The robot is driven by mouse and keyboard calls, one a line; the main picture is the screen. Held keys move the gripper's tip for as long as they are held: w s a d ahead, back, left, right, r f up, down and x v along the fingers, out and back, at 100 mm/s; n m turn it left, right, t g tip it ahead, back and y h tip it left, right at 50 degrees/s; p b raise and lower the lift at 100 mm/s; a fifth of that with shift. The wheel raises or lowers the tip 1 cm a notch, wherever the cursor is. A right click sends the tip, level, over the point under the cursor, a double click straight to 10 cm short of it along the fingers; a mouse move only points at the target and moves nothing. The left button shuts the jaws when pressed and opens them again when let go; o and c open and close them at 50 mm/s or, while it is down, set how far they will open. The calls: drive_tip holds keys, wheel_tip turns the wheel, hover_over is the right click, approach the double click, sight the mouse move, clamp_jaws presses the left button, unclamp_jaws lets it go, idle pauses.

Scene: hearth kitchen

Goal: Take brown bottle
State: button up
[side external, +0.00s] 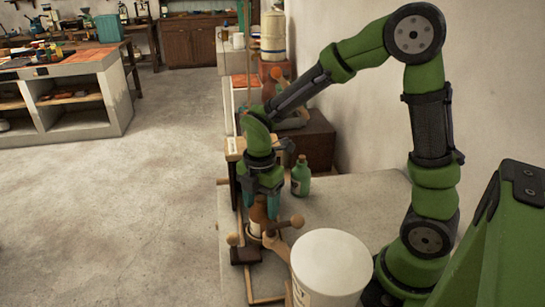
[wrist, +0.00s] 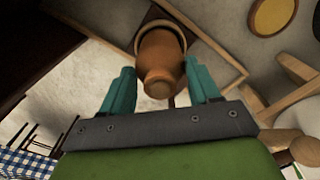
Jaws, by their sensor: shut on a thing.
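The brown bottle (wrist: 160,52) is seen from above in the wrist view, with its neck and mouth towards me. The two teal fingers of my gripper (wrist: 160,80) stand on either side of it. In the side view my gripper (side external: 261,202) points down and is shut on the brown bottle (side external: 259,215), which looks upright. Its lower part is partly hidden by wooden pieces. A wooden ring and a dark square base show around and beneath it in the wrist view. I cannot tell whether the bottle touches that base.
A green bottle (side external: 301,177) stands on the pale counter (side external: 350,200), just right of my gripper. A large white container (side external: 331,262) stands in front. Wooden knobbed pieces (side external: 297,221) lie close beside the brown bottle. Open floor (side external: 120,190) is to the left.

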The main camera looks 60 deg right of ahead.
drive_tip(key=shift+r, duration=2.55)
